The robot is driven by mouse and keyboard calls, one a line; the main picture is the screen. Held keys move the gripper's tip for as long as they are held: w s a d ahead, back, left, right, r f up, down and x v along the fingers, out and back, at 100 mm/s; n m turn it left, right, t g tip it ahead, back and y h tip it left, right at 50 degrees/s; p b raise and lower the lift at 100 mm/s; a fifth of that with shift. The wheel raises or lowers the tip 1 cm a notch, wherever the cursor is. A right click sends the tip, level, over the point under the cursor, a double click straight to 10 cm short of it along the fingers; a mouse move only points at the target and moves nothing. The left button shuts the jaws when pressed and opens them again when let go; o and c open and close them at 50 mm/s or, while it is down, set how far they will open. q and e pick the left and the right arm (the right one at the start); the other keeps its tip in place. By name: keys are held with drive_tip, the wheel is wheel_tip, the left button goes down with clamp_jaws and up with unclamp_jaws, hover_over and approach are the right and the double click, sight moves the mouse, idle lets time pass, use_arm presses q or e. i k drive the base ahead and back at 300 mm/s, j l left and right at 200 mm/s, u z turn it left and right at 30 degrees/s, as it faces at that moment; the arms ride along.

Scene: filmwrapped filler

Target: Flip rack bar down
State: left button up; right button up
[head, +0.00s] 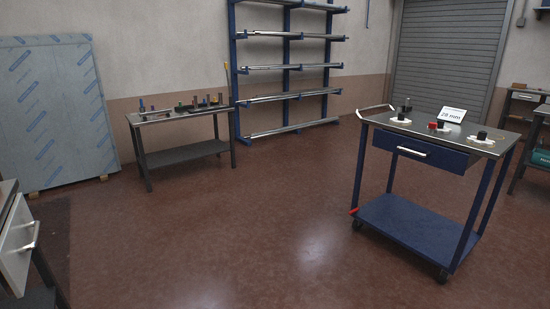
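A blue rack (287,66) stands against the back wall near the middle of the head view. Long silvery bars (290,97) lie across its arms on several levels. The lowest bar (295,129) sits close to the floor. At this distance I cannot tell which bar flips or how it is attached. Neither of my grippers shows in the head view, and the rack is well away across the floor.
A blue cart (420,222) on casters stands at the right with small black and red items and a "28 mm" sign (452,114) on top. A workbench (180,117) stands left of the rack, beside film-wrapped panels (55,112). The brown floor (255,215) between is clear.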

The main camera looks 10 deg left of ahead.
sight(226, 65)
drive_tip(key=i+j+u, duration=0.3)
drive_tip(key=i, duration=0.65)
drive_tip(key=i+u, duration=0.3)
drive_tip(key=i, duration=0.6)
drive_tip(key=i+l+u, duration=0.15)
drive_tip(key=i+u, duration=0.15)
drive_tip(key=i, duration=0.65)
drive_tip(key=i+l+z, duration=0.1)
drive_tip(key=i+z, duration=0.15)
drive_tip(key=i, duration=1)
drive_tip(key=i+j+z, duration=0.2)
drive_tip(key=i, duration=1.05)
drive_tip(key=i+l, duration=0.05)
drive_tip(key=l, duration=0.05)
